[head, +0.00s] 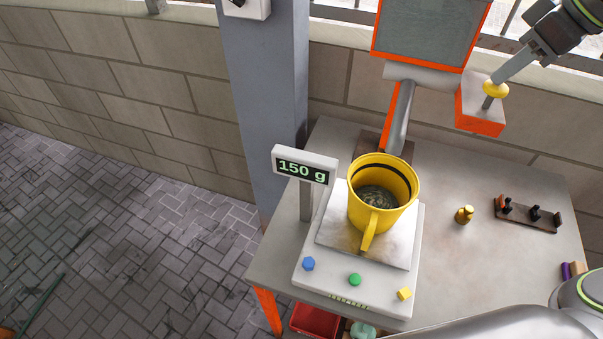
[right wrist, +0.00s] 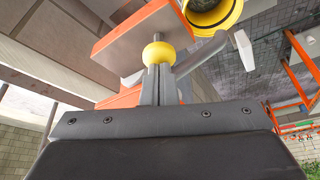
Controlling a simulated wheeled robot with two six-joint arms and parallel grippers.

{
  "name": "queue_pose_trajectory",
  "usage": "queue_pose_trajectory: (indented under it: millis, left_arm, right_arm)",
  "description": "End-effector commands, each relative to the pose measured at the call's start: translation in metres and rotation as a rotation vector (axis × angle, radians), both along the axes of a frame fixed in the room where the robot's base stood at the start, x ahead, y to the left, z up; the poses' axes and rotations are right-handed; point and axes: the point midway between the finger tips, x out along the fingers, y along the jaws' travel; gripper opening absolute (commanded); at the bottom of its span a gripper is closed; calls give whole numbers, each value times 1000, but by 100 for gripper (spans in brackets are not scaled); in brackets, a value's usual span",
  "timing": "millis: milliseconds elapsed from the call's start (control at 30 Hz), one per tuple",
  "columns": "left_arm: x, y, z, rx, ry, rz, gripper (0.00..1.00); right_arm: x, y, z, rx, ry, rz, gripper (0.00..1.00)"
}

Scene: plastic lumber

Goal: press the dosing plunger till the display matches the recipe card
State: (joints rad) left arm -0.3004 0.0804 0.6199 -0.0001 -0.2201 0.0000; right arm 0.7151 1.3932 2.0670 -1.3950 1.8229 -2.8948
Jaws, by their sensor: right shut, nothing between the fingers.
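The dosing plunger has a yellow knob (head: 495,89) on a short grey rod, above an orange box with a grey top (head: 481,117). My right gripper (head: 500,77) comes in from the top right, shut and empty, its fingertips at the knob. In the right wrist view the closed fingertips (right wrist: 158,70) meet the knob (right wrist: 158,53); whether they press on it I cannot tell. The display (head: 302,168) reads 150 g. A yellow bucket (head: 382,208) with dark contents and a dark inner line stands on the scale (head: 340,272). I see no readable recipe card. My left gripper is out of view.
The grey table (head: 465,265) is clear between the scale and a small brass weight (head: 464,214). A dark rack (head: 527,215) with small pegs lies to the right. A hopper (head: 430,35) with an orange frame rises behind the bucket.

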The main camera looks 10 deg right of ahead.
Motion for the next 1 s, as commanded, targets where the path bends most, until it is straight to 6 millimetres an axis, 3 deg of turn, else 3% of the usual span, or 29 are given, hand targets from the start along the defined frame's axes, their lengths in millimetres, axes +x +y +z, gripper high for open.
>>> queue_pose_trajectory:
  millis: [100,367,1000]
  left_arm:
    - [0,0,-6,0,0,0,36]
    - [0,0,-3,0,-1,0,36]
    - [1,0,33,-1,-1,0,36]
  right_arm:
    - [0,0,-7,0,1,0,0]
    - [0,0,-3,-1,2,1,0]
    - [0,0,41,1,0,0,0]
